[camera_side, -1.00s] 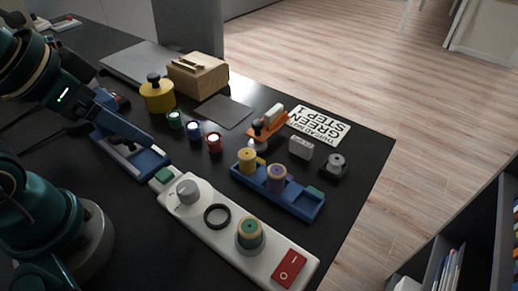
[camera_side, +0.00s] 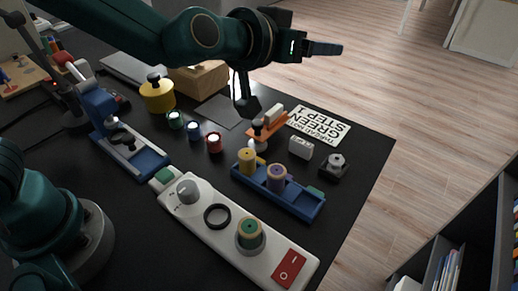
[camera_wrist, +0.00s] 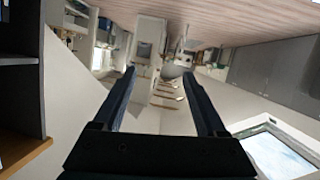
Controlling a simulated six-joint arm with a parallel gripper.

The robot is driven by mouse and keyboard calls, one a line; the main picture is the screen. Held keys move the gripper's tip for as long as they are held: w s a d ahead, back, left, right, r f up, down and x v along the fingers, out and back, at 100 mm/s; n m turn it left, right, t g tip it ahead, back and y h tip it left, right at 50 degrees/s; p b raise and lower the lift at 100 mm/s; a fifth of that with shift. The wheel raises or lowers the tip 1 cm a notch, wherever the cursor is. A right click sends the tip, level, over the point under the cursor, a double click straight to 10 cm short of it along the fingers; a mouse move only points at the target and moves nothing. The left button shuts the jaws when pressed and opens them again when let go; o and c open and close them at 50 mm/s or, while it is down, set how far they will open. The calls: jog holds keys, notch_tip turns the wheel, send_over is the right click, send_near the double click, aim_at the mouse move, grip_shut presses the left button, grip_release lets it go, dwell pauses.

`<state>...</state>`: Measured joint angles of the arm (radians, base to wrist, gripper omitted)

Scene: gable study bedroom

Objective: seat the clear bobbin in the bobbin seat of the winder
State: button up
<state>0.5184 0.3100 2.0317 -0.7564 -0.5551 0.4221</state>
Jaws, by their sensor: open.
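The winder (camera_side: 200,235) is a long white unit with a grey knob (camera_side: 188,191), a dark ring (camera_side: 217,216), a green-topped spool (camera_side: 250,233) and a red switch (camera_side: 289,269). I cannot tell which part is the bobbin seat. I cannot make out the clear bobbin for sure; a small whitish piece (camera_side: 252,145) stands by the orange-based tool. My gripper (camera_side: 325,48) is open, held level high above the table and pointing right, well away from the winder. In the wrist view my gripper (camera_wrist: 158,74) has nothing between its fingers.
A blue rack (camera_side: 300,205) holds yellow and purple spools. Small green, blue and red pots (camera_side: 194,131) stand behind the winder. A blue stand (camera_side: 145,160) is left. A yellow pot (camera_side: 157,95), wooden box (camera_side: 205,80) and sign card (camera_side: 318,127) are farther back. The front-right table is bare.

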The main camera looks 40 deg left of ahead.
jog(key=d+f+g, duration=0.1)
jog(key=d+f, duration=0.3)
jog(key=f, duration=0.3)
jog(key=m+g, duration=0.1)
jog(key=m, duration=0.1)
send_over(335, 161)
jog(key=s, duration=0.3)
notch_tip(335, 161, down, 6)
jog(key=f, duration=0.2)
jog(key=shift+s+a+f+h, duration=0.15)
jog(key=shift+a+f+h, duration=0.15)
jog(key=shift+a+f, duration=0.05)
jog(key=shift+f, duration=0.8)
notch_tip(335, 161, down, 3)
jog(key=shift+r, duration=0.2)
jog(key=shift+x, duration=1)
jog(key=shift+w+d, duration=0.1)
jog(key=shift+w, duration=0.35)
grip_shut()
